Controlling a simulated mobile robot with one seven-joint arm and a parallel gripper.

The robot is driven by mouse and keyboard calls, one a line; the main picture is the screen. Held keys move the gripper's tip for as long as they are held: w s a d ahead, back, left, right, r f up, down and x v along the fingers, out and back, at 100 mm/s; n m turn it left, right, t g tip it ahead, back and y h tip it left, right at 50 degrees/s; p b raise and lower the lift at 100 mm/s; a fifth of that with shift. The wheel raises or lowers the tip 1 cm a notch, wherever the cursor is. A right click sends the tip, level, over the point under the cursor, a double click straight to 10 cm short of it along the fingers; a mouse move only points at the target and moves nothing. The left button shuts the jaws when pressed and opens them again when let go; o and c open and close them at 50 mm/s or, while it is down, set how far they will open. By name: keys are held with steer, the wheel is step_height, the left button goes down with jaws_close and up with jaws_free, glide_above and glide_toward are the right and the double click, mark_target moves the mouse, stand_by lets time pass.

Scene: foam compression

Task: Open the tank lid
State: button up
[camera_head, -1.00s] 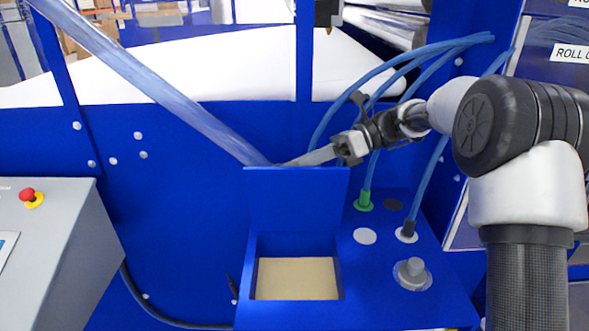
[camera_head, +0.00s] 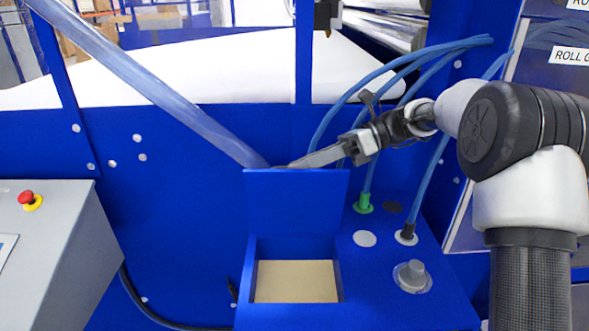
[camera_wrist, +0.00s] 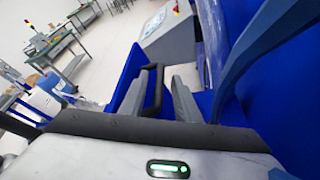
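The blue tank lid (camera_head: 296,200) stands raised, roughly upright, at the back of the tank opening in the head view. The square opening shows a beige surface (camera_head: 296,281) inside. My gripper (camera_head: 291,165) is at the lid's top edge, with its fingers pointing left, behind or just above that edge. In the wrist view, the two grey fingers of my gripper (camera_wrist: 160,80) are apart. A black loop handle (camera_wrist: 154,90) shows between them, beside a blue panel (camera_wrist: 124,82) that looks like the lid. Whether a finger touches the handle cannot be told.
Blue hoses (camera_head: 372,165) run down behind my gripper to fittings right of the tank. A grey knob (camera_head: 411,274) is on the blue top. A grey control box (camera_head: 55,250) with a red button stands left. A slanted clear tube (camera_head: 165,90) ends near the lid.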

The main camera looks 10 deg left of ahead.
steer(key=v, duration=1)
